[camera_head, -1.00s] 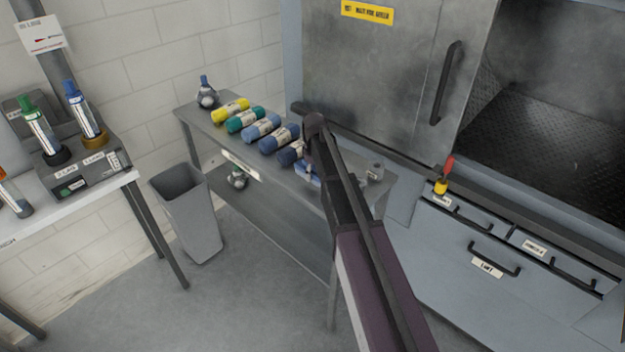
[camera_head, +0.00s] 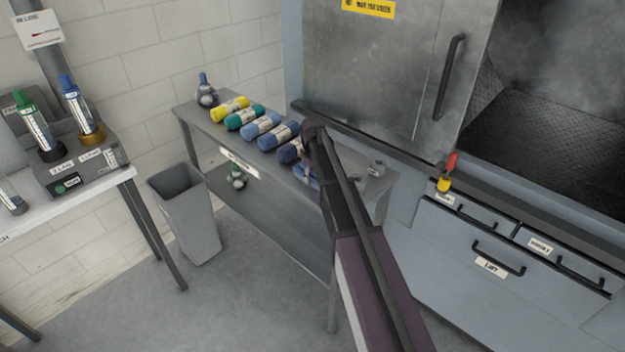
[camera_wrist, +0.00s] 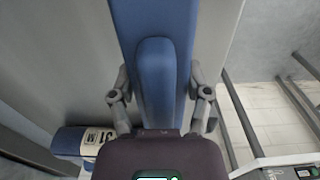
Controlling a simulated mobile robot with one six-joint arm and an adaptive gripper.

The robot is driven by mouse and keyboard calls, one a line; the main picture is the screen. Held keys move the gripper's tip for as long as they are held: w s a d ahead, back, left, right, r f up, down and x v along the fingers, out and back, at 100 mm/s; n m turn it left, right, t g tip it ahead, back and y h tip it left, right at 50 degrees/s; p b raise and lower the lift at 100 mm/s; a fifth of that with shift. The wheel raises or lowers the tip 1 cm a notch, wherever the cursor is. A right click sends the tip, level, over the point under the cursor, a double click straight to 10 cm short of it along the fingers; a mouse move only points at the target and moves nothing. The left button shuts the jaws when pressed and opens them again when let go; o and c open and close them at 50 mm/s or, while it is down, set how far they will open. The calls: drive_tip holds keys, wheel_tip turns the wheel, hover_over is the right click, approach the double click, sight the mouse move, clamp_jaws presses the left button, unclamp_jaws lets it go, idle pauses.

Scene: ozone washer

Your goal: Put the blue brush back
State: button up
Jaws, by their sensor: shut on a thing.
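The blue brush (camera_wrist: 155,25) fills the upper middle of the wrist view as a long blue body with a rounded raised part. My gripper (camera_wrist: 160,82) is shut on it, one finger on each side. The far end of the brush runs out of the picture. In the head view my arm hides the gripper and most of what it holds, above the right part of the grey side table (camera_head: 291,209). A blue patch shows just left of the arm; I cannot tell whether it is the brush.
Several coloured rolls, including a yellow one (camera_head: 230,109), lie in a row on the side table. A blue roll (camera_wrist: 70,141) is close at lower left in the wrist view. A grey bin (camera_head: 186,215) stands left; the washer cabinet (camera_head: 390,75) stands behind and right.

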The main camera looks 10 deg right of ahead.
drive_tip(key=shift+f, duration=0.15)
drive_tip(key=o, duration=1)
drive_tip(key=shift+r, duration=0.2)
wheel_tip(320, 180, up, 12)
drive_tip(key=p, duration=1.2)
idle(0.5)
drive_tip(key=s+m, duration=0.7)
drive_tip(key=s, duration=2.2)
